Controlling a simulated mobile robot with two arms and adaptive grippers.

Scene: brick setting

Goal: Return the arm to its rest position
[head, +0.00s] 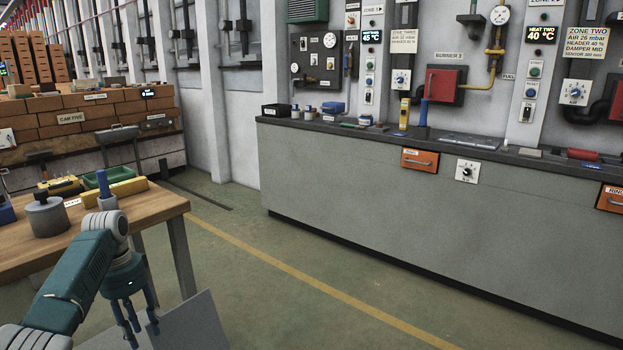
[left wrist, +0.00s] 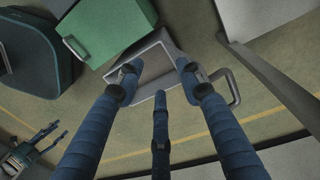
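My left gripper (head: 139,331) hangs at the lower left of the head view, in front of the wooden table, fingers pointing down. In the left wrist view its blue fingers (left wrist: 157,72) are spread apart with nothing between them.
The wooden table (head: 160,207) holds a grey pot (head: 47,217), a yellow bar (head: 115,192) and a green tray (head: 90,181). A long grey counter (head: 400,195) runs along the wall at right. The floor (head: 270,285) between is clear. A green box (left wrist: 108,35) shows near the left gripper's fingers.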

